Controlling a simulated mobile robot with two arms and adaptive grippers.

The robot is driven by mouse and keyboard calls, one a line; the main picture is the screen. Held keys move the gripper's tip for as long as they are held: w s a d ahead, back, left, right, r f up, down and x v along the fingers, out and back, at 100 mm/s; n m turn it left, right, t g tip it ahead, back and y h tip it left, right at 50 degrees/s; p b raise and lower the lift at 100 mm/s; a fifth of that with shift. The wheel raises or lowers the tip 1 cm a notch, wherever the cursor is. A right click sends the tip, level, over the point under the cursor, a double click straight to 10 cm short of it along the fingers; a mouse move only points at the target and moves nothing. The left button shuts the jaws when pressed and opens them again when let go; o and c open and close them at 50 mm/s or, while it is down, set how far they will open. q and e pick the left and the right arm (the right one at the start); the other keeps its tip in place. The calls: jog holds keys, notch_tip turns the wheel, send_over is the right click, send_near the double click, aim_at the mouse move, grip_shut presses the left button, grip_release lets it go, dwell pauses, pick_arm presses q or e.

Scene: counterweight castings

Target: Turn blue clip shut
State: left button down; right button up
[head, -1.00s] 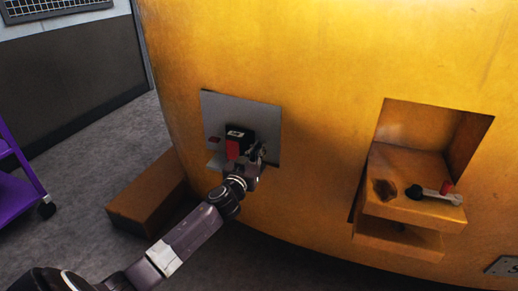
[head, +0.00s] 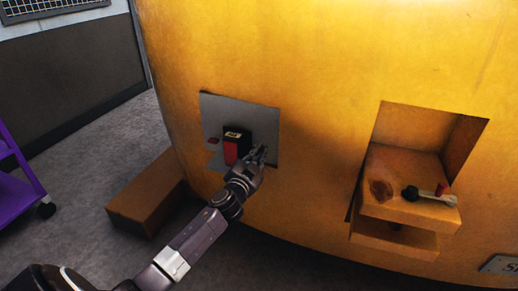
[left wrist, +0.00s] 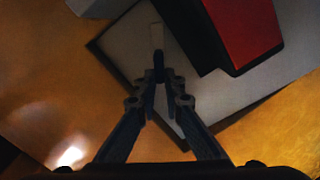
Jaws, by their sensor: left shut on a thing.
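My left gripper (head: 258,155) is at the right part of a grey plate (head: 259,116) on the yellow casting, beside a black and red block (head: 231,150). In the left wrist view, the gripper (left wrist: 160,72) is shut on a narrow dark piece, which I take to be the blue clip (left wrist: 158,62). Its blue colour barely shows in the dim light, and the fingers hide most of it. A pale strip (left wrist: 156,37) lies just beyond the fingertips. The block's red face (left wrist: 245,30) is to the right of the fingers. My right gripper is not in view.
A recess with a yellow ledge (head: 385,212) on the right holds a lever with a black knob (head: 410,193) and a red end. A brown block (head: 145,190) lies on the floor at left. A purple cart (head: 25,190) stands at the far left.

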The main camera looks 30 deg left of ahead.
pick_arm(q)
jog(key=m, duration=0.4)
jog(key=shift+d+f+m+p, duration=0.25)
jog(key=shift+m+p, duration=0.05)
jog(key=shift+m, duration=0.1)
jog(key=m, duration=0.3)
jog(key=f+m, duration=0.1)
jog(key=m, duration=0.2)
jog(key=shift+w+d+m, duration=0.1)
jog(key=shift+d+m, duration=0.1)
jog(key=shift+m, duration=0.1)
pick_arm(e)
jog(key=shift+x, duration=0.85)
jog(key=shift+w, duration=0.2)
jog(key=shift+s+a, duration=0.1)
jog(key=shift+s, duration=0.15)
